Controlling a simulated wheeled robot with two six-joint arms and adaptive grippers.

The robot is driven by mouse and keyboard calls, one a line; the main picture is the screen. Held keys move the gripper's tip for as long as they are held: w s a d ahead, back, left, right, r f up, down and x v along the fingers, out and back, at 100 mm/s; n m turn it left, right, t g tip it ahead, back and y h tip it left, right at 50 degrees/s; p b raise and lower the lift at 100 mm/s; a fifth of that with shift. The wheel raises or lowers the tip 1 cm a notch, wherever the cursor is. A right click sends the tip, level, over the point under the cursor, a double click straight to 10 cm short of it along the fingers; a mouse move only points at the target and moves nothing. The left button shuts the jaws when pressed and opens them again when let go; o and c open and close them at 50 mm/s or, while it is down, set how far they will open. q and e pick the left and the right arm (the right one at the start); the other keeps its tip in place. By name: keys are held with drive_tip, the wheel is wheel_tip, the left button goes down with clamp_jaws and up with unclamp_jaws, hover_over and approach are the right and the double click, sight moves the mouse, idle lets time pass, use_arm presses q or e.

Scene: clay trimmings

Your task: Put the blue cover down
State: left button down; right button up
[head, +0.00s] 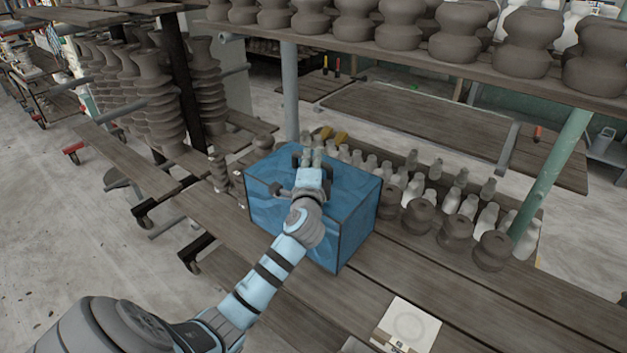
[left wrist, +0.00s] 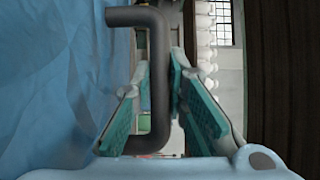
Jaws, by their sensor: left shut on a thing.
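The blue cover (head: 353,222) is a box shape with dark edges, in the middle of the head view at the wooden plank bench. I cannot tell whether its bottom edge touches the planks or hangs just above them. My left gripper (head: 309,157) is at the cover's top. In the left wrist view, its teal-padded fingers (left wrist: 160,95) are shut on the cover's dark grey bent handle (left wrist: 157,60). The blue cover also fills the left of that view (left wrist: 50,80). Whatever is under the cover is hidden. My right gripper is not in view.
Small pale bottles (head: 413,188) and dark pots (head: 455,234) stand close right of the cover. A white square board (head: 407,325) lies on the planks in front. A shelf of dark pots (head: 527,42) hangs above at the back. Planks (head: 380,262) between cover and board are bare.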

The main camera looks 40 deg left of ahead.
use_arm(q)
drive_tip(key=shift+f+b, duration=0.5)
drive_tip(key=shift+f, duration=1.5)
drive_tip(key=c, duration=1.6)
unclamp_jaws()
drive_tip(key=shift+s, duration=0.1)
drive_tip(key=v, duration=1.2)
